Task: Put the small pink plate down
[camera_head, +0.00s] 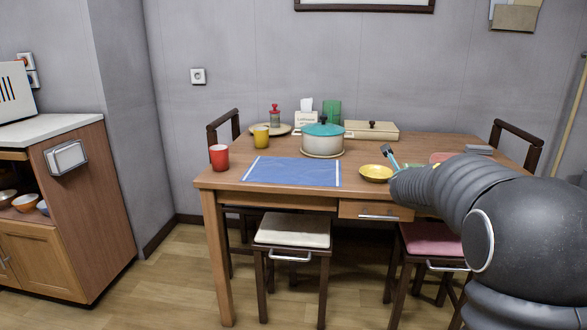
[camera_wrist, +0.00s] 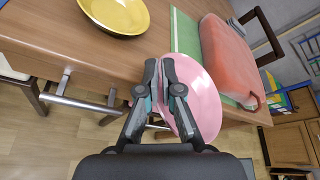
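The small pink plate (camera_wrist: 203,92) is in the wrist view, steeply tilted, with its edge between the fingers of my gripper (camera_wrist: 160,66). My gripper looks shut on that edge. The plate hangs at the edge of the wooden table (camera_wrist: 95,48), close to a green mat (camera_wrist: 186,36); I cannot tell whether it touches either. In the head view my own arm hides the plate and most of the gripper.
A yellow bowl (camera_head: 375,173) and a blue mat (camera_head: 292,171) lie on the table. A teal-lidded pot (camera_head: 322,140) stands behind. A salmon-coloured object (camera_wrist: 228,58) rests on the green mat. A pink-cushioned stool (camera_head: 432,240) stands below the table's front edge.

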